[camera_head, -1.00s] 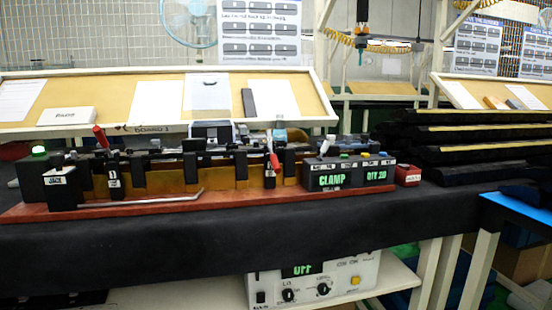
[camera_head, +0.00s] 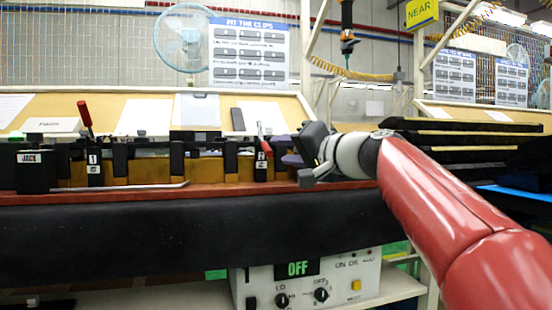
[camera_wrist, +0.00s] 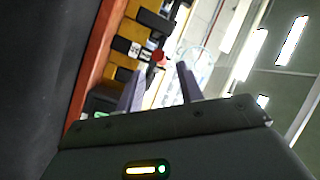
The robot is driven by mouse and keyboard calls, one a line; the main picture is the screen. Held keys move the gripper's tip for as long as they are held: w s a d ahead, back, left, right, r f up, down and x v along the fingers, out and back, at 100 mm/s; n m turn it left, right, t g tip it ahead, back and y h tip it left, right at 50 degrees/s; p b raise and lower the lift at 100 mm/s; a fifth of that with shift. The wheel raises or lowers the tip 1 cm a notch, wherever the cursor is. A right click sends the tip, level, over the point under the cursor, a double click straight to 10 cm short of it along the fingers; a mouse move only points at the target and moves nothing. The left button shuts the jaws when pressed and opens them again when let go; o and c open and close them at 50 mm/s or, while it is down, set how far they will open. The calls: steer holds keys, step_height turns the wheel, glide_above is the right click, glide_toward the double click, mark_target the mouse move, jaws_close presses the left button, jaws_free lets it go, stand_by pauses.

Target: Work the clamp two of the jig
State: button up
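The jig is a red base (camera_head: 120,193) with a row of black blocks and yellow-brown parts. Clamp two's red lever tip (camera_wrist: 160,57) shows beyond the gap, apart from the fingers. The contact side of the clamp is hidden.
Clamp one (camera_head: 94,166) with its red lever (camera_head: 85,114) stands at the left, by the JACK block (camera_head: 30,168). A metal rod (camera_head: 130,187) lies along the jig's front. Black stacked strips (camera_head: 470,140) stand at right. A unit reading OFF (camera_head: 305,280) sits below.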

mark_target(266, 150)
steer(key=p+x, duration=0.1)
steer(key=x, duration=0.5)
steer(key=shift+w+a, duration=0.2)
steer(key=shift+a, duration=0.1)
jaws_close()
